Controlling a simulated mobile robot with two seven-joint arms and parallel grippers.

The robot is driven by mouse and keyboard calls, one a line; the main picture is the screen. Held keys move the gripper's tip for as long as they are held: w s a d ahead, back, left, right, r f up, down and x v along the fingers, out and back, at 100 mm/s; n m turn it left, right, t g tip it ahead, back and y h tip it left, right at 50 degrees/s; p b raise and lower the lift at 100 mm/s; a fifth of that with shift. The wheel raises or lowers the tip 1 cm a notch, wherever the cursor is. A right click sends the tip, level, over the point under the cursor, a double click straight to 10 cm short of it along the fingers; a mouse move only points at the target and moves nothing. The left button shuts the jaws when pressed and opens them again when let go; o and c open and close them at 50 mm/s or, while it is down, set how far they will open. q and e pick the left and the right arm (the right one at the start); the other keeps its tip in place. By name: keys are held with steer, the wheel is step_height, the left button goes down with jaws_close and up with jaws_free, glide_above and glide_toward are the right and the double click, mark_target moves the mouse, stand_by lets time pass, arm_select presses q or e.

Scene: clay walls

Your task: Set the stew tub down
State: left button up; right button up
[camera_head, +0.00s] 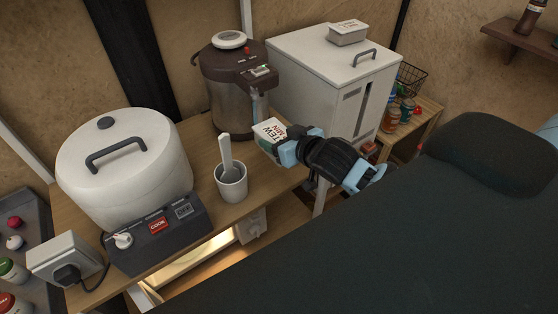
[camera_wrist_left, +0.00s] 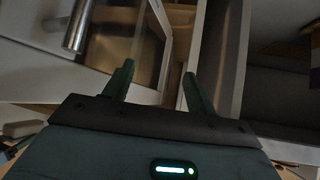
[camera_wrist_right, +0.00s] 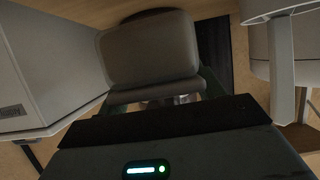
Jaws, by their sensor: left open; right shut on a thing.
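The stew tub (camera_head: 271,133) is a small tub with a white lid reading "TEW MIN". My right gripper (camera_head: 287,150) is shut on it in the head view, close to the wooden counter (camera_head: 205,155), between the cup and the white cabinet. I cannot tell if the tub touches the counter. In the right wrist view the tub (camera_wrist_right: 150,50) fills the space between the fingers. My left gripper (camera_wrist_left: 158,85) is open and empty in the left wrist view, low near drawer or cabinet fronts. It does not show in the head view.
A white cup (camera_head: 232,184) with a utensil stands left of the tub. A dispenser (camera_head: 226,85) stands behind. A white cabinet (camera_head: 335,75) with a similar tub (camera_head: 348,32) on top is at the right. A large cooker (camera_head: 125,170) fills the counter's left.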

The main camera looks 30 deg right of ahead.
steer(key=shift+w+f, duration=0.1)
steer(key=shift+f, duration=3.5)
steer(key=shift+f, duration=0.15)
steer(key=o, duration=1.3)
